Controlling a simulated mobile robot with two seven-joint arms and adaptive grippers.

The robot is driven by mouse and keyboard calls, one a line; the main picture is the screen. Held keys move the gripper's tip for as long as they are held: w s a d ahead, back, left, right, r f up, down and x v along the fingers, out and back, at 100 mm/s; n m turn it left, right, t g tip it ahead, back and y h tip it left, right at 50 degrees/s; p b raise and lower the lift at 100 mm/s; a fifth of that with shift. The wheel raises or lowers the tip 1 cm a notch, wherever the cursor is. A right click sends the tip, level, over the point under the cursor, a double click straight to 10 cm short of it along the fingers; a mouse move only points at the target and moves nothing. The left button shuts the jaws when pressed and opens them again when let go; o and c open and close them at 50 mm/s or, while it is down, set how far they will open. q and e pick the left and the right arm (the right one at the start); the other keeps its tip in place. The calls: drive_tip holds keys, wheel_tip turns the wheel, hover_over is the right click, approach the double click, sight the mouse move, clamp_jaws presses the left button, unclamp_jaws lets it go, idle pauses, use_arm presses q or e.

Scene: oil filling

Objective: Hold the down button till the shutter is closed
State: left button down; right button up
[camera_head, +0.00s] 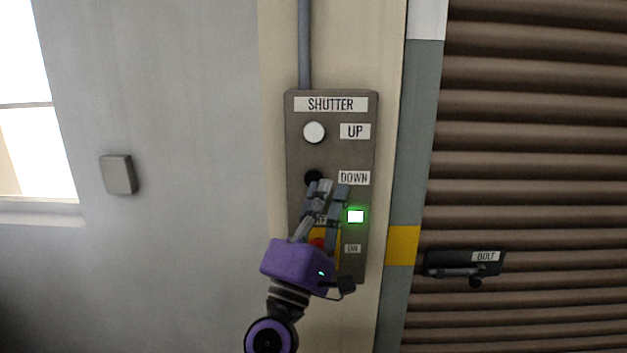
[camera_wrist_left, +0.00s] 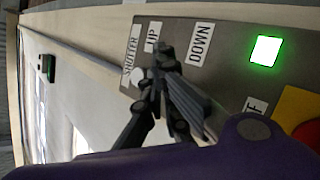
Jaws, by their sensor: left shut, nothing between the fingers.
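The grey shutter control box (camera_head: 364,150) is on the wall, with a white UP button (camera_head: 314,132) and a black DOWN button (camera_head: 312,177) below it. My left gripper (camera_head: 327,186) is shut and empty, with its fingertips at the DOWN button, covering its lower part. I cannot tell whether they touch or press it. My right gripper is not in view.
A green light (camera_head: 355,216) is lit on the box. A red button (camera_head: 318,243) on a yellow plate lies behind my left fingers. A bolt (camera_head: 465,263) is on the shutter. A small grey wall box (camera_head: 118,174) and a window (camera_head: 28,110) are at left.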

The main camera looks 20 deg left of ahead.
use_arm(q)
drive_tip(key=s, duration=0.2)
drive_tip(key=s+d+p, duration=0.1)
drive_tip(key=s, duration=0.1)
drive_tip(key=shift+s+d+r, duration=0.1)
drive_tip(key=shift+s, duration=0.15)
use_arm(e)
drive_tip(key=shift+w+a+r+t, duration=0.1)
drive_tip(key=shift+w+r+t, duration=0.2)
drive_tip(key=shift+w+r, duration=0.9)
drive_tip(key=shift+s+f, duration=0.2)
